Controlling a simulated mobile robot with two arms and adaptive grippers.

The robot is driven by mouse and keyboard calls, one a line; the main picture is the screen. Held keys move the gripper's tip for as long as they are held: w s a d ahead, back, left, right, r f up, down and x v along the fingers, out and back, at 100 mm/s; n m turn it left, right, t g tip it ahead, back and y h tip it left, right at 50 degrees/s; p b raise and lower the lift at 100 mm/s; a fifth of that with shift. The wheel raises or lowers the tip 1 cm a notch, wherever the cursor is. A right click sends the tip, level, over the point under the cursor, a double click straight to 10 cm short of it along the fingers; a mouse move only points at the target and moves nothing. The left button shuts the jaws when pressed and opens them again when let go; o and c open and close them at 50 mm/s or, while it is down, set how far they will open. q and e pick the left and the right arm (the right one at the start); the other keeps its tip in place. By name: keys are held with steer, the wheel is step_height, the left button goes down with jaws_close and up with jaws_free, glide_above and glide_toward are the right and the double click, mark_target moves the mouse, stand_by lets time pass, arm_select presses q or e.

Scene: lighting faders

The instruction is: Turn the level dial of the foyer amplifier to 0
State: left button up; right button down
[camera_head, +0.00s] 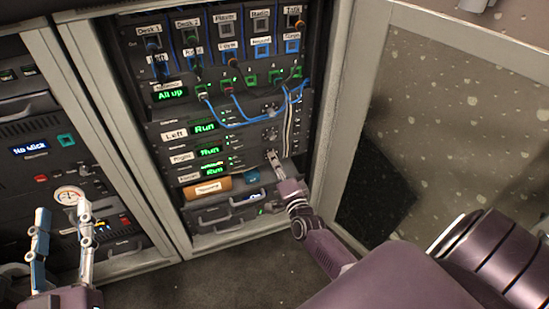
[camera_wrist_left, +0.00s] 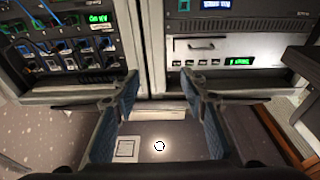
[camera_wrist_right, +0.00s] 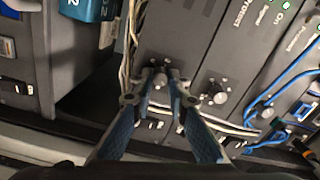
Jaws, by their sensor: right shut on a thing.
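The foyer amplifier (camera_head: 206,190) is the lowest of three amplifier units in the middle rack, its green display reading "Run". My right gripper (camera_head: 272,155) is at the right end of this unit. In the right wrist view my right gripper (camera_wrist_right: 160,78) is shut on the level dial (camera_wrist_right: 160,68), a small round knob between its fingertips. The dial's pointer and scale cannot be read. My left gripper (camera_head: 63,210) is open and empty, in front of the left rack; its spread fingers also show in the left wrist view (camera_wrist_left: 160,80).
The right amplifier's dial (camera_wrist_right: 217,93) is close beside my right gripper. Pale cables (camera_head: 288,130) run down the rack's right side, near the dials. Blue patch cables (camera_head: 245,122) hang above. An open rack door (camera_head: 350,160) stands to the right.

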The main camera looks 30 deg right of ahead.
arm_select(q)
steer(key=s+a+f+g+y+p, duration=0.15)
steer(key=f+g, duration=0.25)
steer(key=f, duration=0.4)
steer(key=s+a+f+g+y+p, duration=0.1)
steer(key=s+a+f+g, duration=0.1)
steer(key=f+g, duration=0.35)
steer(key=s+a+f+g+y+p, duration=0.1)
steer(key=s+a+f+g+p, duration=0.15)
steer(key=s+f, duration=0.35)
steer(key=s+a+f+g+y+p, duration=0.1)
steer(key=s+a+f+g, duration=0.2)
steer(key=s, duration=0.5)
steer(key=w+d+r+t+b, duration=0.1)
steer(key=w+d+r+t, duration=0.1)
steer(key=w, duration=0.4)
steer(key=w+d+r+t+h+b, duration=0.1)
steer(key=w+d+r+t+b, duration=0.1)
steer(key=w, duration=0.4)
steer(key=shift+d+r+t, duration=0.45)
steer(key=shift+d+t, duration=0.15)
steer(key=shift+t, duration=0.2)
arm_select(e)
steer(key=shift+a+f+n, duration=0.1)
steer(key=shift+n, duration=16.4)
arm_select(q)
steer(key=shift+h, duration=0.25)
arm_select(e)
steer(key=c, duration=1.9)
jaws_free()
